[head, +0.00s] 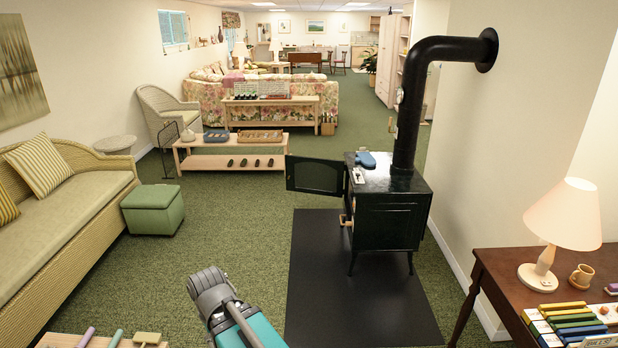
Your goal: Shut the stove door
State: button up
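The black stove (388,225) stands on legs on a dark floor mat (330,300), right of the middle in the head view. Its door (315,175) stands wide open, reaching out to the left from the stove's far front edge. The firebox opening faces left and shows only edge-on, so its inside is mostly hidden. Part of my arm, grey and teal, shows at the bottom, in front of and left of the mat, well apart from the door. I cannot see my gripper's fingers.
A low wooden bench (230,160) stands behind and left of the door. A green ottoman (152,208) and wicker sofa (70,225) are at the left. A desk with a lamp (563,225) is at the right. Carpet between ottoman and mat is clear.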

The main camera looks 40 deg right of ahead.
aim_at(310, 175)
jog(key=z, duration=0.7)
jog(key=i, duration=4.05)
jog(key=z, duration=0.05)
